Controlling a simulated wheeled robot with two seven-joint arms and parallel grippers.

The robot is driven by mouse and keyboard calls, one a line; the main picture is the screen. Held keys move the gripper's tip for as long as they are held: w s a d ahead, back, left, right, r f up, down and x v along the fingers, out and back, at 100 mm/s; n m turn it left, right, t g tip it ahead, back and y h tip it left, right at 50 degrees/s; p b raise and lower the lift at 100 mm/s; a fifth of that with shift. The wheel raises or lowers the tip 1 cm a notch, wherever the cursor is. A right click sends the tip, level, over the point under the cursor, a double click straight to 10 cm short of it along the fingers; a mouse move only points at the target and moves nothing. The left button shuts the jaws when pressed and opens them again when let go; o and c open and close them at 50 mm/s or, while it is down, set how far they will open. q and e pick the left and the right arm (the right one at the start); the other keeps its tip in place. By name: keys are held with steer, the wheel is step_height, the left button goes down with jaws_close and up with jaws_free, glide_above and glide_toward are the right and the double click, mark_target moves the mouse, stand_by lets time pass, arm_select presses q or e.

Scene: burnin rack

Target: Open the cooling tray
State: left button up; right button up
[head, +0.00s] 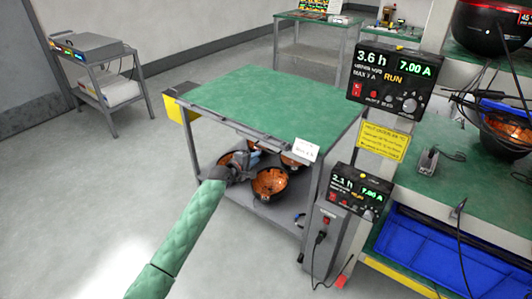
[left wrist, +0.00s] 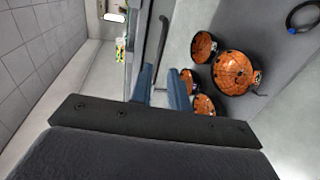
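The green-topped table (head: 270,98) stands in the middle of the head view. A thin dark bar runs along its front edge, with a white label card (head: 305,150) at the right end; I take this front as that of the cooling tray, though its inside is hidden. My left gripper (head: 252,158) is just below and in front of this edge. In the left wrist view its two blue fingers (left wrist: 162,88) stand apart, with the dark bar (left wrist: 161,40) running toward the gap between them. I cannot tell whether they touch it. My right gripper is not in view.
Orange-lined dark bowls (head: 270,182) rest on the shelf under the tabletop, close to my left gripper. A power unit (head: 335,225) stands at the table's right leg. A bench with a blue bin (head: 440,250) is at right.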

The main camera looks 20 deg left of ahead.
arm_select(q)
steer(key=x, duration=0.7)
steer(key=shift+w+p, duration=0.3)
steer(key=shift+p, duration=0.05)
steer(key=shift+d, duration=0.1)
steer(key=shift+c, duration=0.3)
jaws_close()
